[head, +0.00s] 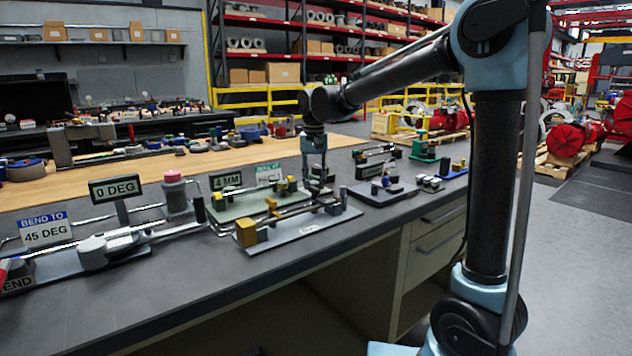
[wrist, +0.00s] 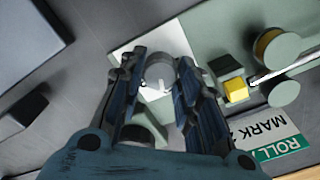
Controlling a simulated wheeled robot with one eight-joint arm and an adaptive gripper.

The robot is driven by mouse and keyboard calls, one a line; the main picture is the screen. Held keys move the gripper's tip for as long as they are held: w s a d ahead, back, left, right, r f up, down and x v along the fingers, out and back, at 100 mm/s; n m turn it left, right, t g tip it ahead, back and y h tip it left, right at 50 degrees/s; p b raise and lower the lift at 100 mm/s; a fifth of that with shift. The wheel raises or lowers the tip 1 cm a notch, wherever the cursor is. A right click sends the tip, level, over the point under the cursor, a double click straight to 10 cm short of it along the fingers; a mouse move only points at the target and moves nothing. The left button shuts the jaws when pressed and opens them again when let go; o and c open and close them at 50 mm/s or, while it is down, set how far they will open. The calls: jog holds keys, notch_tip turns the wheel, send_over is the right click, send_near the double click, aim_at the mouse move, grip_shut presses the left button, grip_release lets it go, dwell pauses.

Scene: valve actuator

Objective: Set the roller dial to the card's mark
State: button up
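The roller dial (wrist: 159,70) is a small round grey knob with a white pointer mark, on a pale plate (wrist: 181,46) in the wrist view. My gripper (wrist: 160,78) points down over it with its two dark fingers apart, one on each side of the dial. I cannot tell whether the fingertips touch it. In the head view my gripper (head: 318,184) is over the bench, and it hides the dial.
A green base with round posts (wrist: 275,45) and a yellow block (wrist: 236,89) stands right of the dial in the wrist view. A dark block (wrist: 25,110) is at left. Signs reading "0 DEG" (head: 115,187) and "45 DEG" (head: 46,229) stand at the bench's left.

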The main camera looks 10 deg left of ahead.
aim_at(315, 182)
jog(key=o, duration=0.3)
jog(key=shift+o, duration=0.2)
notch_tip(315, 182, up, 12)
dwell(0.5)
jog(key=shift+f, duration=0.1)
